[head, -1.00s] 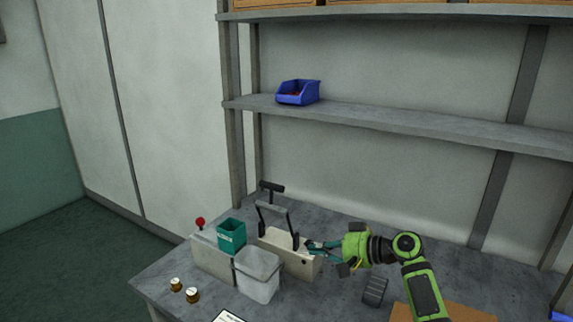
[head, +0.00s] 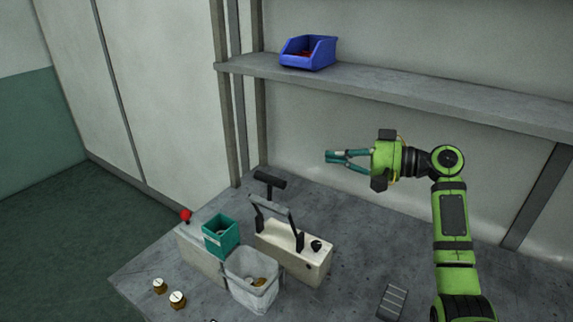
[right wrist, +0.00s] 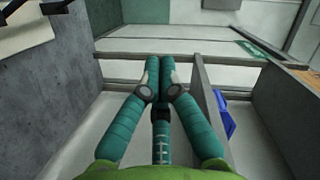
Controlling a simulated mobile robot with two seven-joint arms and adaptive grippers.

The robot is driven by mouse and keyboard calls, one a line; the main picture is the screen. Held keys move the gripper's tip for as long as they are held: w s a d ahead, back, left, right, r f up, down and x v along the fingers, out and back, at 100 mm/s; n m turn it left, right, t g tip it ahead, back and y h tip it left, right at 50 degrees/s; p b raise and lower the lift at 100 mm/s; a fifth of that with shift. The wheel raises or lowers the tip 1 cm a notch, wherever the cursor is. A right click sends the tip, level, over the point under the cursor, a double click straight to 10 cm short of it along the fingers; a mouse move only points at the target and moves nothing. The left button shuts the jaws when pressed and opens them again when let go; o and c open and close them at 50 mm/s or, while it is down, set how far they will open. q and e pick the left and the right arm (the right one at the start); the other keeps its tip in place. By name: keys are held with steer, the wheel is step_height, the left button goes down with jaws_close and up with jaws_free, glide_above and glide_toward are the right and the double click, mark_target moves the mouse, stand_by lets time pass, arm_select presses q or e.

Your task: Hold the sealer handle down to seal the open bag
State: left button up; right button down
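The sealer (head: 300,262) is a cream box on the grey worktop, with a black knob on its right end. Its handle (head: 271,206), a grey bar on two dark arms, stands raised. A pale translucent open-topped bag (head: 249,292) stands against the sealer's front left, with something brown inside. My right gripper (head: 332,157) is in the air above and right of the sealer, apart from it. In the right wrist view its teal fingers (right wrist: 160,64) meet at the tips with nothing visible between them. My left gripper is not in view.
A teal box (head: 221,237) and a red-knobbed lever (head: 185,215) are left of the bag. A black T-shaped handle (head: 268,181) stands behind the sealer. Two small brass-coloured pieces (head: 177,299) lie at front left. A blue bin (head: 309,52) is on the shelf above. The worktop right of the sealer is mostly clear.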

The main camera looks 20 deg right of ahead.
steer(key=p, duration=0.8)
glide_above(271, 192)
steer(key=d, duration=0.4)
steer(key=f, duration=0.3)
steer(key=shift+w+a+f, duration=0.1)
steer(key=shift+w+f, duration=0.1)
steer(key=shift+w, duration=0.2)
steer(key=shift+w+b, duration=0.1)
steer(key=shift+b, duration=0.2)
